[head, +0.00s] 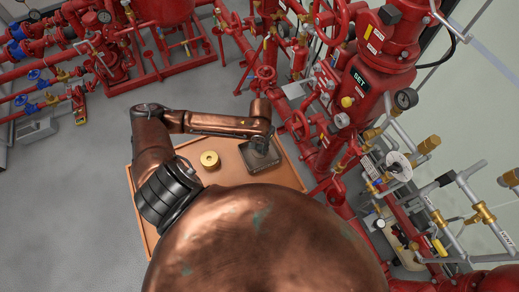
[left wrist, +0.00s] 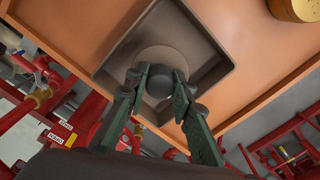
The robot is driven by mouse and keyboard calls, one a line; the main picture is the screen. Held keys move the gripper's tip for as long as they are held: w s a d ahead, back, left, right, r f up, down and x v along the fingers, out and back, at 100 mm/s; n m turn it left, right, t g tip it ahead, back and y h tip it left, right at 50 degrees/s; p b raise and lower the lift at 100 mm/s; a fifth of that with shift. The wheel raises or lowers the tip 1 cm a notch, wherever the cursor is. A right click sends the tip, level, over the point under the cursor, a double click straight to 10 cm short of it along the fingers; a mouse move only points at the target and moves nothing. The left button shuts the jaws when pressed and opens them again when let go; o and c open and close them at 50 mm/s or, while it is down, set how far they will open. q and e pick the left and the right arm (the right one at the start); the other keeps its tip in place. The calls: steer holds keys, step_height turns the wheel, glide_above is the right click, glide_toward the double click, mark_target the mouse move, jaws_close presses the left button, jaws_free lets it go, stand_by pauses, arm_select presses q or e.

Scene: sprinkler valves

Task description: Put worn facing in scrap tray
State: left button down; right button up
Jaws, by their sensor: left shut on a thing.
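The scrap tray (head: 272,163) is a dark grey square tray at the right side of the orange work surface in the head view. It also fills the upper middle of the left wrist view (left wrist: 208,42). My left gripper (left wrist: 160,85) is over the tray, its green fingers closed on a dark grey knob. A round, dull grey-brown disc (left wrist: 160,56), which looks like the worn facing, shows at the knob inside the tray's outline. I cannot tell whether it touches the tray floor. In the head view my arm hides the gripper's fingers and the disc. My right gripper is not seen.
A brass ring-shaped part (head: 210,159) stands on the orange work surface (head: 232,172) left of the tray; it also shows in the left wrist view (left wrist: 296,8). Red pipes and valves (head: 335,130) stand close on the right. Grey floor is open at the left.

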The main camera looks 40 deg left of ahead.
mark_target(260, 150)
arm_select(q)
steer(key=f, duration=0.4)
steer(key=shift+w+a, duration=0.15)
steer(key=shift+a, duration=0.1)
steer(key=shift+r, duration=0.1)
steer(key=c, duration=1.7)
jaws_free()
steer(key=shift+o, duration=0.2)
step_height(260, 150, up, 12)
steer(key=shift+r+p, duration=0.1)
steer(key=shift+p, duration=0.25)
